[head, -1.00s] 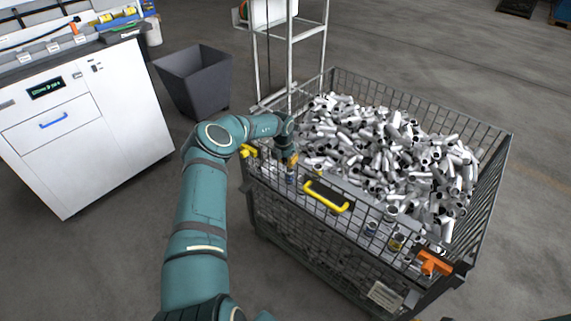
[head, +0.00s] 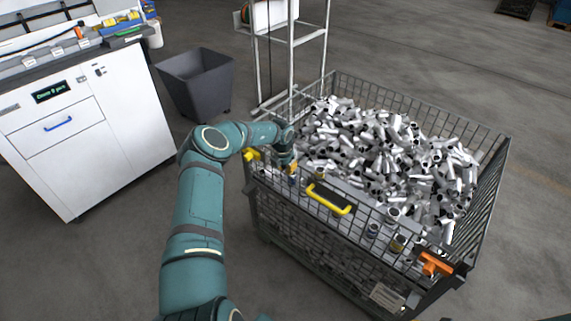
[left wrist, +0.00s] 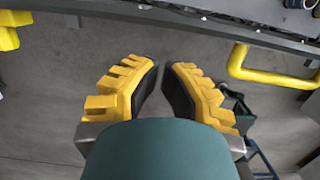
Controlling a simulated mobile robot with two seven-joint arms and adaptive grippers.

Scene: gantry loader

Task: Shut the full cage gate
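The wire cage (head: 485,215) is heaped with grey metal tubes (head: 390,150). Its front panel, the gate (head: 300,205), looks upright along the near side; whether it is latched I cannot tell. It carries a yellow handle (head: 330,198), also in the left wrist view (left wrist: 265,78). An orange latch (head: 435,263) sits at the right front corner, a yellow one (head: 251,155) at the left. My left gripper (head: 291,168) is at the gate's top edge, left of the handle. In the left wrist view its yellow fingers (left wrist: 161,68) are apart and empty. My right gripper is out of view.
A white cabinet (head: 90,140) with a display and drawer stands at the left. A dark grey bin (head: 198,82) stands behind it, left of the cage. A white metal frame (head: 292,60) rises behind the cage. The floor right of the cage is clear.

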